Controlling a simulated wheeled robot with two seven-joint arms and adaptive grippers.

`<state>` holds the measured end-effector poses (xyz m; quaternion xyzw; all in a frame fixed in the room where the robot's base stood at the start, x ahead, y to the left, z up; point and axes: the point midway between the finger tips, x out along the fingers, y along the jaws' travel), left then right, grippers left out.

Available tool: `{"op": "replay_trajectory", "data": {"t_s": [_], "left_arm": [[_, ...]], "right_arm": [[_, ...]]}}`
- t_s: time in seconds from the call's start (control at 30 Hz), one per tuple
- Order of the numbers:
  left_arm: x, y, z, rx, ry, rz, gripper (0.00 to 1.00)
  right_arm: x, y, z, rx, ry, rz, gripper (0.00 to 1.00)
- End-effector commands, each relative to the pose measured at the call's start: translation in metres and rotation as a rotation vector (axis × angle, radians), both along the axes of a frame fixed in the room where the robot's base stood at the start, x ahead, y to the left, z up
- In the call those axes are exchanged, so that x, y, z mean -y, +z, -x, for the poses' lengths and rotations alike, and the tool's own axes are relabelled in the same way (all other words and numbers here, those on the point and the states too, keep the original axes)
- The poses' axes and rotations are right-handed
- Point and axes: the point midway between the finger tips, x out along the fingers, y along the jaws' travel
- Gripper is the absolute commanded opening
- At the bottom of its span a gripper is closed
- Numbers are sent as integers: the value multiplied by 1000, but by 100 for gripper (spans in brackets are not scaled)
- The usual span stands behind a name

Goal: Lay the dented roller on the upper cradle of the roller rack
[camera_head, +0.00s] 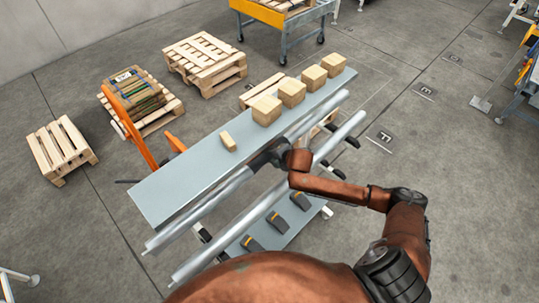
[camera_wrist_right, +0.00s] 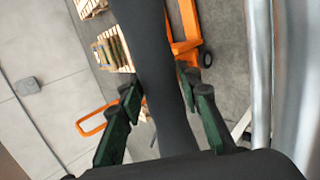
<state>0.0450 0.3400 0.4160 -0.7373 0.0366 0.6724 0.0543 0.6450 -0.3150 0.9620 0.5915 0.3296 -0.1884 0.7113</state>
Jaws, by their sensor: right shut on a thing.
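Two long silver rollers lie side by side along the front of a grey-topped stand. The upper roller (camera_head: 318,116) runs closest to the grey top, and the lower roller (camera_head: 240,224) runs parallel in front of it. My right gripper (camera_head: 268,158) is shut at about the middle of the upper roller. In the right wrist view a long dark bar (camera_wrist_right: 150,50) passes between its green-padded fingers. I cannot make out a dent, or whether the held roller touches a support. Dark prongs (camera_head: 350,141) show at the stand's right end; the cradles are mostly hidden. My left gripper is out of view.
Dark wedges with yellow marks (camera_head: 278,222) sit on a low shelf. An orange pallet jack (camera_head: 130,125) and pallets (camera_head: 60,148) stand behind.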

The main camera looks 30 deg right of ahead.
Motion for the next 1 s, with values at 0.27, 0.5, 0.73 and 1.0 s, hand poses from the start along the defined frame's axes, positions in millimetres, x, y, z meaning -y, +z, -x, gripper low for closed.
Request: {"op": "replay_trajectory", "data": {"t_s": [0.27,0.5,0.73,1.0], "left_arm": [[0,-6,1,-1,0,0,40],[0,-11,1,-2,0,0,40],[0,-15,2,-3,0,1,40],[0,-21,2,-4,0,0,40]], "right_arm": [[0,-11,-2,8,1,-1,0],[-1,-22,-2,8,1,-2,0],[-1,-33,-2,8,1,-2,0],[0,-45,-2,8,1,-1,0]]}}
